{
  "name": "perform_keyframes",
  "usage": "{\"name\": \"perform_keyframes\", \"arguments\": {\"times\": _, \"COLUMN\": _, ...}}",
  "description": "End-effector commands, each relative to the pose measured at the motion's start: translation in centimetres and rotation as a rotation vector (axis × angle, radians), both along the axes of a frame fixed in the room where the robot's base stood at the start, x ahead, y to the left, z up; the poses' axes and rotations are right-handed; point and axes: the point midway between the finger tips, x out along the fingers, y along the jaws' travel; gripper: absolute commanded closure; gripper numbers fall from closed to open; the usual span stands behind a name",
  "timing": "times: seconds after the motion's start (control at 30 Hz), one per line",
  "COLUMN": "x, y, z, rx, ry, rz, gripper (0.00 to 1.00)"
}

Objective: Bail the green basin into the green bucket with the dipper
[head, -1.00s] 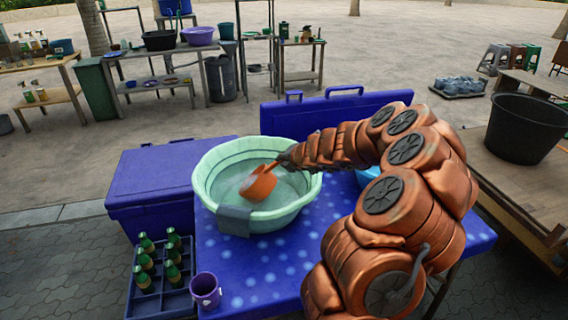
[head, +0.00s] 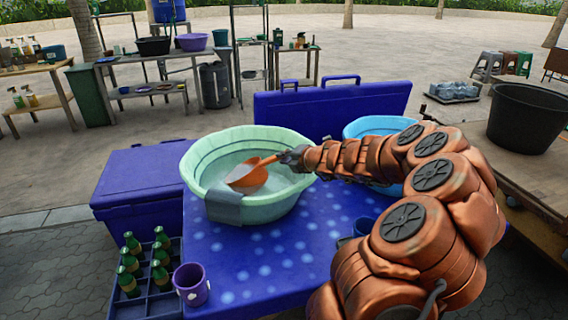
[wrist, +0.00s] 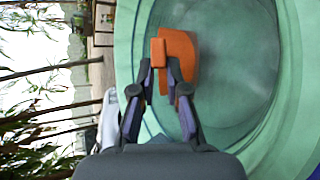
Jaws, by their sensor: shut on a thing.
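The pale green basin (head: 272,208) stands on the blue spotted table and holds clear, greyish water (head: 284,185). A grey cloth hangs over its near rim. My gripper (head: 292,159) is shut on the handle of the orange dipper (head: 262,163), over the basin's right side. The dipper's bowl is inside the basin, tilted, and appears partly in the water; how full it is I cannot tell. In the wrist view, the dipper (wrist: 182,58) lies beyond the fingers (wrist: 165,85), against the green basin (wrist: 125,45). I cannot make out which bucket is the green one.
A light blue basin (head: 372,124) and a small blue vessel (head: 362,225) are partly behind my arm. A purple cup (head: 191,285) is at the table's front left. A bottle crate (head: 158,305), a blue cooler (head: 135,190) and a black tub (head: 525,118) stand around.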

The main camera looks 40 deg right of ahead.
Motion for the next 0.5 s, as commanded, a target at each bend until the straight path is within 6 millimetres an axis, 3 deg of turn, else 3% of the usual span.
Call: {"name": "perform_keyframes", "arguments": {"times": 0.5, "x": -0.5, "y": -0.4, "z": -1.7, "rx": 0.053, "ry": -0.073, "rz": -0.001, "gripper": 1.00}}
